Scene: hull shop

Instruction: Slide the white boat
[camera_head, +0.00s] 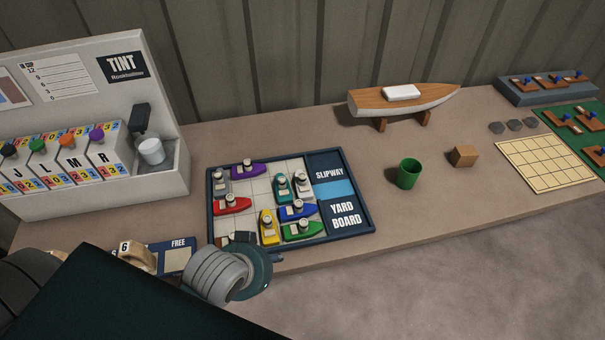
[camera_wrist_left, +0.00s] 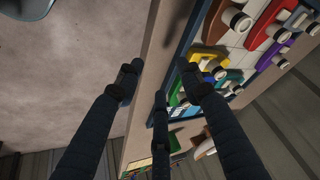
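The white boat (camera_head: 297,211) lies on the yard board (camera_head: 357,218), in its right part near the slipway strip (camera_head: 335,189). I cannot make out the white boat surely there. My right gripper is not in view.
Red (camera_head: 232,205), purple (camera_head: 247,169), yellow (camera_head: 268,227), green (camera_head: 302,230) and grey (camera_head: 219,183) boats crowd the board. A tint machine (camera_head: 165,105) stands left. A green cup (camera_head: 408,173), a wooden block (camera_head: 464,156) and a model hull (camera_head: 400,100) stand right.

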